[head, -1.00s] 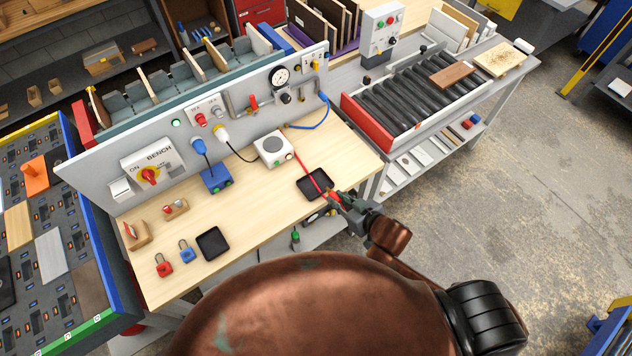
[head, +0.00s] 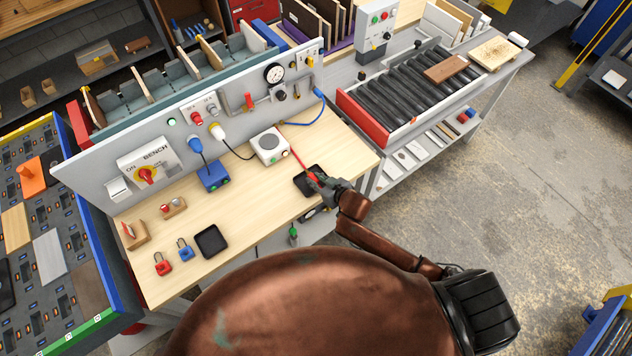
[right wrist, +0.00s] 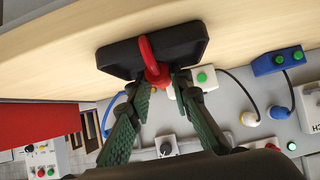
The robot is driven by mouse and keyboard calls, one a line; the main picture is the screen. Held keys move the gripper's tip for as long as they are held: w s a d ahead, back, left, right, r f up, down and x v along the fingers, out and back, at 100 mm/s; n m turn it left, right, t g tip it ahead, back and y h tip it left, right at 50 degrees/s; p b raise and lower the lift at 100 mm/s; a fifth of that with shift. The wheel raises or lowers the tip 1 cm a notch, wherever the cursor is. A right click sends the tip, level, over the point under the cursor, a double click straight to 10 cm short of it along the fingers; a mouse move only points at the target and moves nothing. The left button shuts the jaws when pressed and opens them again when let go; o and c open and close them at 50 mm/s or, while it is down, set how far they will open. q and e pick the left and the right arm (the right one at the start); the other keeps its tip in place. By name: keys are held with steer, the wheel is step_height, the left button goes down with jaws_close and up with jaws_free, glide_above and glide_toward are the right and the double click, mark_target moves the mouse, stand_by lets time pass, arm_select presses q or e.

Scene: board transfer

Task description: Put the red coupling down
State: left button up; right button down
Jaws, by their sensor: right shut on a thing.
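My right gripper (head: 319,181) is at the front edge of the bench, at the black tray (head: 301,187). It is shut on the red coupling (right wrist: 157,73), which sits between its fingertips in the right wrist view. A red hose (head: 298,152) runs from the coupling back toward the white box with a round top. In the right wrist view the coupling overlaps the black tray (right wrist: 190,42). I cannot tell whether it touches the tray. The fingers hide part of the coupling. My left gripper is not in view.
The white box (head: 269,146) and a blue box (head: 212,177) stand behind on the bench (head: 240,215). A second black tray (head: 211,241) and red and blue padlocks (head: 162,266) lie to the left. Bare wood is free between the two trays.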

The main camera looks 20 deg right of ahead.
steer(key=shift+f, duration=0.8)
steer(key=shift+f, duration=0.15)
steer(key=c, duration=1.7)
jaws_free()
steer(key=shift+c, duration=0.2)
steer(key=shift+s+r, duration=0.15)
steer(key=shift+r, duration=0.1)
steer(key=v, duration=1.1)
steer(key=shift+s+d+r, duration=0.15)
steer(key=shift+s+r, duration=0.05)
steer(key=shift+r, duration=0.05)
